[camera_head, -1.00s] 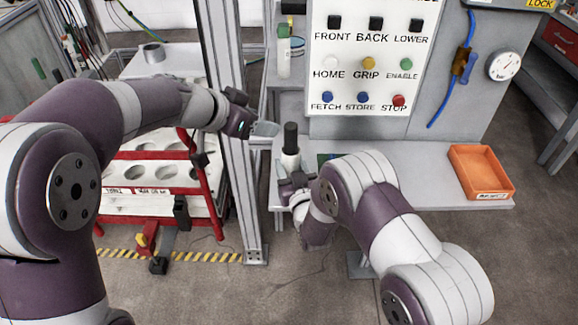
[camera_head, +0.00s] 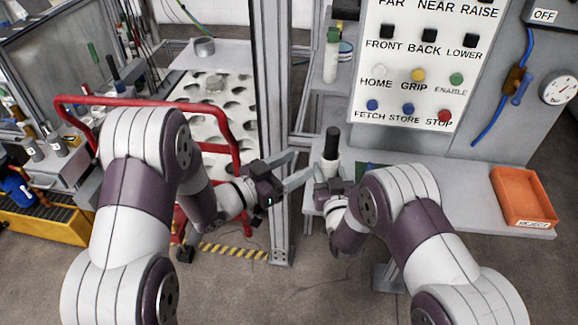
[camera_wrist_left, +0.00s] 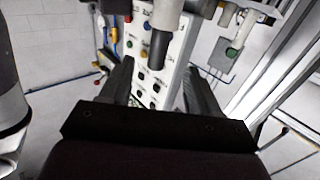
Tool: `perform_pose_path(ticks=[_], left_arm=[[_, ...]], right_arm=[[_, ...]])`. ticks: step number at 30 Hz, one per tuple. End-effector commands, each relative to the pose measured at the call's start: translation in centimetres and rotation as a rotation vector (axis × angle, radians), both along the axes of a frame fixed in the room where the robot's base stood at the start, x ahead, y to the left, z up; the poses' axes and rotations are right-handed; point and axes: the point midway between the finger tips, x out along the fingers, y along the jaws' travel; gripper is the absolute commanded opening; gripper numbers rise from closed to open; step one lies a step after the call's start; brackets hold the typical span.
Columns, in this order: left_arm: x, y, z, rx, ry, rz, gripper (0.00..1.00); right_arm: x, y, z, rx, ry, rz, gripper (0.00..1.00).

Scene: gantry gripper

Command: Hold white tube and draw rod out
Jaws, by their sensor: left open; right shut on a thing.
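The white tube (camera_head: 328,168) stands upright at the shelf's left end, with the black rod (camera_head: 332,143) sticking out of its top. My right gripper (camera_head: 322,185) is shut on the tube low down; its fingers are partly hidden. My left gripper (camera_head: 302,164) is open, its two fingers pointing right toward the tube from its left. In the left wrist view the picture is upside down. There the black rod (camera_wrist_left: 158,50) hangs below the white tube (camera_wrist_left: 167,14), in line with the gap between the open left fingers (camera_wrist_left: 160,70). I cannot tell whether they touch it.
A button panel (camera_head: 415,70) stands behind the shelf. A metal post (camera_head: 272,130) rises close behind my left gripper. A red-railed rack (camera_head: 205,100) with a holed white board is at left. An orange reject bin (camera_head: 523,197) sits at the shelf's right end.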

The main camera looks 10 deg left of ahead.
Motion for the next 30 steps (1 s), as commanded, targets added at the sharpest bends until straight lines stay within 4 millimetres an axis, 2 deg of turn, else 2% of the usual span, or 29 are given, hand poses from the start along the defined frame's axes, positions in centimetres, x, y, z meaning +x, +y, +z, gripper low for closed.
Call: perform_pose_path(ticks=[12, 18, 26, 29, 30], left_arm=[[6.3, -6.5, 0.1, 0.0, -0.004, -0.004, 0.62], [7.8, -7.9, 0.0, 0.001, -0.003, -0.001, 0.62], [8.0, -8.0, 0.1, 0.002, -0.002, 0.001, 0.62], [8.0, -8.0, 0.1, 0.001, -0.003, 0.001, 0.32], [8.0, -8.0, 0.1, 0.001, -0.003, 0.001, 0.19]], right_arm=[[0.0, 0.0, 0.0, 0.0, 0.001, 0.0, 0.18], [0.0, 0.0, 0.0, 0.0, 0.001, 0.0, 0.18], [0.0, 0.0, 0.0, 0.0, 0.001, 0.0, 0.18], [0.0, 0.0, 0.0, 0.0, 0.001, 0.0, 0.18], [0.0, 0.0, 0.0, 0.0, 0.001, 0.0, 0.18]])
